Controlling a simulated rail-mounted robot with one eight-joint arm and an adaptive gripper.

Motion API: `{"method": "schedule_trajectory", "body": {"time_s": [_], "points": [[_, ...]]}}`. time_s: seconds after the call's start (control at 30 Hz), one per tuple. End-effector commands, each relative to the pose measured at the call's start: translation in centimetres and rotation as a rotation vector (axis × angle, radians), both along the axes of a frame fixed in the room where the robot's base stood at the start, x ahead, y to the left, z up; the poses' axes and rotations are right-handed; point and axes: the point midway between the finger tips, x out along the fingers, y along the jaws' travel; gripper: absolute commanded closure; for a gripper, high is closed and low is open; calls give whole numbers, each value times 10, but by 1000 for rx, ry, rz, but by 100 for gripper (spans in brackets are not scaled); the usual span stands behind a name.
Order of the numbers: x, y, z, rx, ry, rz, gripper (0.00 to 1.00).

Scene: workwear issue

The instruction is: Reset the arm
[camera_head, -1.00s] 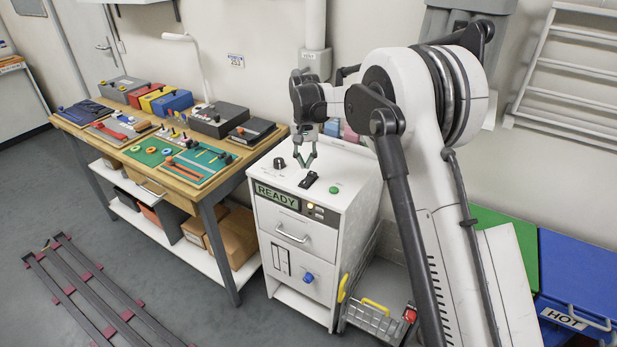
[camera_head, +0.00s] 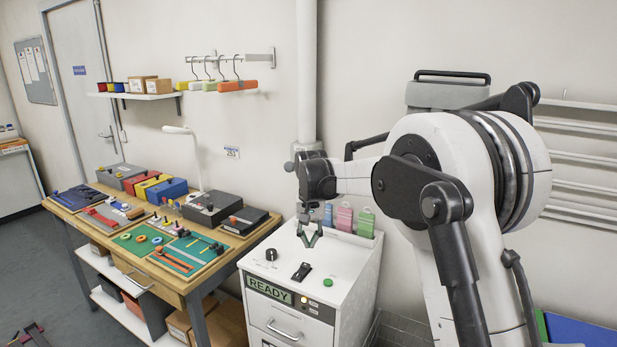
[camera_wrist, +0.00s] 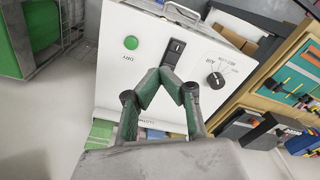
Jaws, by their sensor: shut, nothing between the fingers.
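My gripper (camera_head: 309,236) hangs above the top of a white cabinet in the head view, fingers pointing down. Its green-padded fingers meet at the tips in the wrist view (camera_wrist: 172,76), with nothing between them. The white cabinet (camera_head: 345,262) carries a black rocker switch (camera_head: 301,272), a dark knob (camera_head: 271,255) and a green button (camera_head: 327,282). In the wrist view the switch (camera_wrist: 174,52) lies just beyond the fingertips, the green button (camera_wrist: 131,42) to its left and the knob (camera_wrist: 215,80) to its right. I cannot tell whether the fingers touch anything. The cabinet's display (camera_head: 269,290) reads READY.
A wooden workbench (camera_head: 165,278) with tool trays and coloured boxes stands left of the cabinet. Coloured tags (camera_head: 345,217) stand at the cabinet's back edge. A shelf (camera_head: 140,96) and a hook rail (camera_head: 230,57) are on the wall. A white wall rack (camera_head: 585,155) is behind my arm.

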Motion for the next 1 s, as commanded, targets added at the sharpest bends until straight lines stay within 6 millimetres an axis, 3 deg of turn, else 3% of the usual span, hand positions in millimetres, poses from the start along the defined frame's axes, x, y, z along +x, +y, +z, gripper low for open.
{"method": "schedule_trajectory", "body": {"time_s": [0.2, 0.5, 0.73, 1.0], "points": [[-40, -35, 44, 13, -66, -3, 100], [-104, -79, 86, 24, -156, -5, 100], [-160, -109, 104, 28, -226, -7, 100], [-228, -140, 109, 27, -308, -10, 100]]}}
